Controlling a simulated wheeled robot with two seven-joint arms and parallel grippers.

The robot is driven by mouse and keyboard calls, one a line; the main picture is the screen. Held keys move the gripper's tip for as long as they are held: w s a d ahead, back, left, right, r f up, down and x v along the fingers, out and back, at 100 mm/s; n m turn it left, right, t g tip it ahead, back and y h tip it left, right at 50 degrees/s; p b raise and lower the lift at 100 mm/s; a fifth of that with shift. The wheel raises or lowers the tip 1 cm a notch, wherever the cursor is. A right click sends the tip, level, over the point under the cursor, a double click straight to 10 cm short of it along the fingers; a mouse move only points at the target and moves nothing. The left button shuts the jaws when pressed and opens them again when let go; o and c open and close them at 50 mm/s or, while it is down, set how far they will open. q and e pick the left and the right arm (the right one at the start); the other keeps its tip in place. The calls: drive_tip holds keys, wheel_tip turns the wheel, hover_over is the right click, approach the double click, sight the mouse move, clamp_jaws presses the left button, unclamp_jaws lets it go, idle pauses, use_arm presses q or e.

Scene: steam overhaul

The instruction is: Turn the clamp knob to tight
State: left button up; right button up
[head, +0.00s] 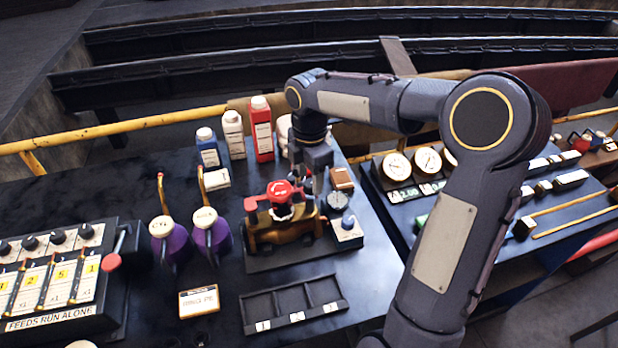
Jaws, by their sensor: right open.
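A red knob (280,191) sits on top of a brass fixture (285,232) on the dark workbench. I cannot tell for certain that the red knob is the clamp knob, and no tight mark is readable. My right gripper (316,186) points down just to the right of the red knob, close to the fixture. It is open, and no object shows between its fingers. From this angle I cannot tell whether it touches the fixture. My left gripper is out of view.
Blue, white and red bottles (262,130) stand behind the fixture. Two purple oil cans (212,236) stand to its left. A small dial (337,200) is at its right. A slotted tray (293,305) lies in front. A lever panel (60,280) fills the left.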

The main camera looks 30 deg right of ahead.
drive_tip(key=shift+f, duration=0.9)
drive_tip(key=c, duration=1)
drive_tip(key=shift+m, duration=0.4)
drive_tip(key=m, duration=0.4)
drive_tip(key=shift+m, duration=0.3)
drive_tip(key=m, duration=0.4)
drive_tip(key=shift+m+b, duration=0.3)
drive_tip(key=shift+b, duration=0.05)
drive_tip(key=m, duration=0.4)
drive_tip(key=shift+m, duration=2.5)
